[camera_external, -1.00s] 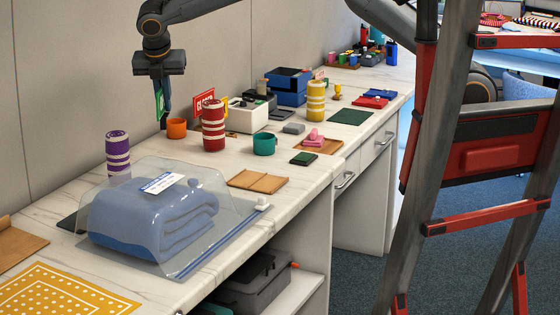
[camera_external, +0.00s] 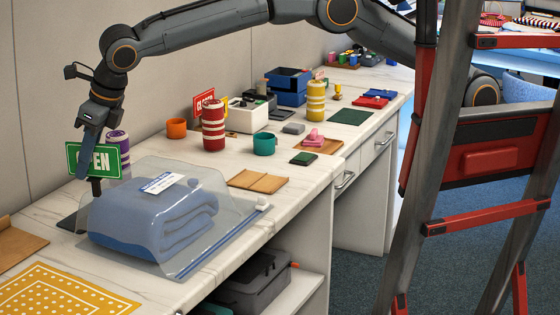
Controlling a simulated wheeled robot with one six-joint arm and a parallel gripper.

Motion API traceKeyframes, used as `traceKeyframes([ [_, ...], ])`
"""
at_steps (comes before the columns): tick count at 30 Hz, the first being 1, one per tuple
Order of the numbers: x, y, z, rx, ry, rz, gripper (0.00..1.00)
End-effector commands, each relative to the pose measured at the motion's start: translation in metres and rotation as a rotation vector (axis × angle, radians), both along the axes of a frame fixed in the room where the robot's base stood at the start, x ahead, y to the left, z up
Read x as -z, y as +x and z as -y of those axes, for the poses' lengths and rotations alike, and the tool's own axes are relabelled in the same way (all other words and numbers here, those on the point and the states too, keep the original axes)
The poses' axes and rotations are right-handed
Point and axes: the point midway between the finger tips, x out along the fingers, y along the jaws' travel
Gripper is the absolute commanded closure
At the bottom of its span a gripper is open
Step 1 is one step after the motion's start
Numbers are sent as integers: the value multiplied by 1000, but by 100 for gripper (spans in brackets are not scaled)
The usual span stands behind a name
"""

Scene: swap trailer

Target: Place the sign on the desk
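A green sign (camera_external: 112,160) with white letters that read "OPEN" is at the left of the desk (camera_external: 215,235), in front of the purple striped cup (camera_external: 118,139). My gripper (camera_external: 91,150) is at the sign, with a finger across its face. The sign looks held upright between the fingers, though the far finger is hidden. A dark post or stand shows under the sign, behind the clear cover. I cannot tell whether the sign touches it. A second sign, red (camera_external: 203,103), stands behind the red striped cup (camera_external: 213,127).
A clear cover over a folded blue blanket (camera_external: 150,225) stands just right of and below my gripper. An orange mug (camera_external: 177,128), a teal mug (camera_external: 265,144) and a brown folder (camera_external: 258,181) are farther right. A yellow dotted cloth (camera_external: 70,290) lies at the front left.

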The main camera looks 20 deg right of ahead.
Motion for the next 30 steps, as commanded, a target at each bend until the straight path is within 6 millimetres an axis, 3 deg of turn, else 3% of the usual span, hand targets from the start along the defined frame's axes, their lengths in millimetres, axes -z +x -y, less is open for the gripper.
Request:
traceKeyframes([
  [5,-1,-36,-7,-104,0,1,100],
  [24,95,-34,-6,-102,-5,1,100],
  [30,113,-34,-7,-101,-1,0,100],
])
